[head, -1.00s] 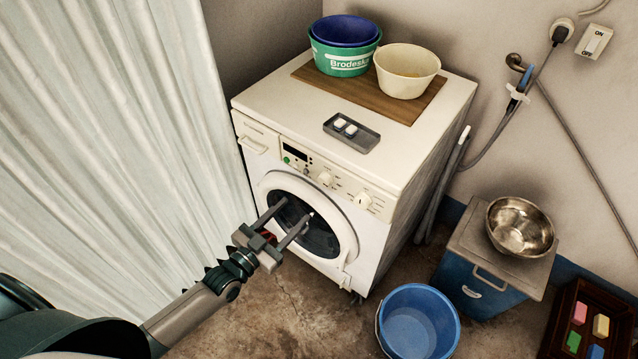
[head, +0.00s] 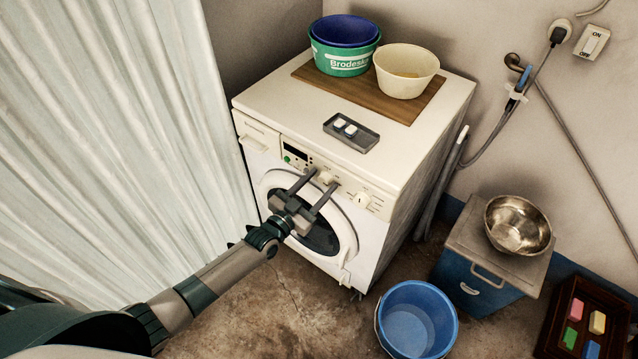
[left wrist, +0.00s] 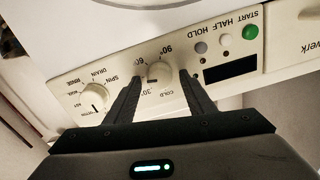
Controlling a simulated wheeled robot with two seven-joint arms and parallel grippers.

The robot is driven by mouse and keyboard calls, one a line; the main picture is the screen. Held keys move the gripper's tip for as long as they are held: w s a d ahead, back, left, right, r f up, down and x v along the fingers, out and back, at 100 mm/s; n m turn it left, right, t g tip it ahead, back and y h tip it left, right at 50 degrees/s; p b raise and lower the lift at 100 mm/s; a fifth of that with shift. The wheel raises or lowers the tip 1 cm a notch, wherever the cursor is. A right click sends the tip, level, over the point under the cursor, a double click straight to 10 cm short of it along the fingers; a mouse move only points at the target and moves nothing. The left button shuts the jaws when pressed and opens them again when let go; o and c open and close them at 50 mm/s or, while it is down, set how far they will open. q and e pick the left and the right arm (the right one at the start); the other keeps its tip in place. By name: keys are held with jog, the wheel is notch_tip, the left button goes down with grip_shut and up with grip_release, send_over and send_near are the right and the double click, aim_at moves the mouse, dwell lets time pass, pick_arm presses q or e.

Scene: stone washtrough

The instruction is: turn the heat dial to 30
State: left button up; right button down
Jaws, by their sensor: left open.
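The heat dial (head: 326,177) is a pale round knob on the front panel of the white washing machine (head: 300,120). In the left wrist view the heat dial (left wrist: 160,71) has the marks COLD, 30, 60 and 90 around it. I cannot clearly tell which mark it points to. My left gripper (head: 324,180) is open at the panel, with one finger on each side of the dial. In the left wrist view the fingers of my left gripper (left wrist: 161,80) straddle the dial, and I see no clear contact. My right gripper is not in view.
A second dial (left wrist: 93,97) with SPIN, DRAIN and RINSE is beside the heat dial. A dark display (left wrist: 230,70) and a green START button (left wrist: 250,32) are on its other side. A soap tray (head: 352,132) and basins stand on top. A blue bucket (head: 418,320) is on the floor.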

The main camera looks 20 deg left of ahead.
pick_arm(q)
jog(key=shift+c, duration=0.7)
jog(key=c, duration=0.9)
jog(key=shift+f, duration=0.1)
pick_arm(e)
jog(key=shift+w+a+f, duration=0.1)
pick_arm(q)
jog(key=shift+n+b, duration=0.3)
jog(key=shift+n, duration=0.4)
jog(key=n+b, duration=0.2)
jog(key=n, duration=0.3)
jog(key=shift+a, duration=0.1)
jog(key=shift+n, duration=1.2)
jog(key=shift+n+b, duration=0.4)
jog(key=shift+n, duration=0.2)
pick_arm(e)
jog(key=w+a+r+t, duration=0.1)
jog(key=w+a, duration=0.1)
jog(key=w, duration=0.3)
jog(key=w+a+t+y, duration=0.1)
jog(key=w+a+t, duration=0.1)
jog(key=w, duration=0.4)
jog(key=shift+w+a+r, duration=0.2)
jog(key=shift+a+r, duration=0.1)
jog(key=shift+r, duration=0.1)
